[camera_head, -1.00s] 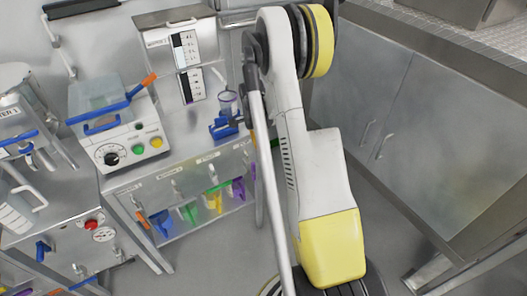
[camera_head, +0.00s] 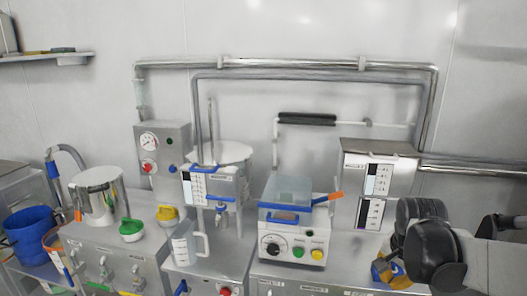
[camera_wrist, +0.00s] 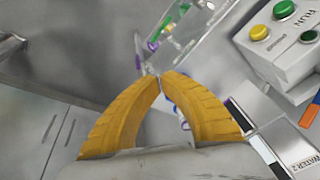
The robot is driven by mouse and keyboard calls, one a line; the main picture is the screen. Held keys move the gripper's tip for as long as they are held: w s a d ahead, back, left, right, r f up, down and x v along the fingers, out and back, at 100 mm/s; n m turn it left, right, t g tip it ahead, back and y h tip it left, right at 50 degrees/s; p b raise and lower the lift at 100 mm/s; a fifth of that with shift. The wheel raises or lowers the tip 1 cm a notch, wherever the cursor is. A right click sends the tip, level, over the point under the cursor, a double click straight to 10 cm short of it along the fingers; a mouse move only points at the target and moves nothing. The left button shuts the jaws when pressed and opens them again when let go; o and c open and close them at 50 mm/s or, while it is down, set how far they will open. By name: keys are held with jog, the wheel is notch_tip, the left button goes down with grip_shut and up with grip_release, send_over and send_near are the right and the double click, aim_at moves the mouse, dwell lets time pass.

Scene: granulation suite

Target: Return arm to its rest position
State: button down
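My gripper (camera_wrist: 160,76) shows in the wrist view as two curved yellow fingers whose tips meet. I see nothing held between them. Part of my arm (camera_head: 440,255), grey with black joints, enters the head view at the lower right. In the wrist view, the fingers point toward the machine fronts and a clear container (camera_wrist: 190,25) with green and purple items inside. I cannot tell how far the fingertips are from these.
A control box (camera_head: 293,245) with a clear hopper and buttons stands on the bench. Its buttons show in the wrist view (camera_wrist: 285,40). A dispenser panel (camera_head: 375,180) stands right of it, near my arm. A steel pot (camera_head: 98,200) and blue bucket (camera_head: 32,235) stand left. Pipes (camera_head: 290,63) cross the wall.

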jog(key=s+a+r+n+t, duration=0.2)
jog(key=s+a+n, duration=0.3)
jog(key=s+a, duration=0.1)
jog(key=s+a+r+n+t+y, duration=0.1)
jog(key=s+a+r+n+t, duration=0.1)
jog(key=s+a+n, duration=0.3)
jog(key=s+a, duration=0.2)
jog(key=a, duration=0.1)
jog(key=shift+s+r+n+y, duration=0.3)
jog(key=shift+r+n, duration=0.05)
jog(key=shift+n, duration=0.05)
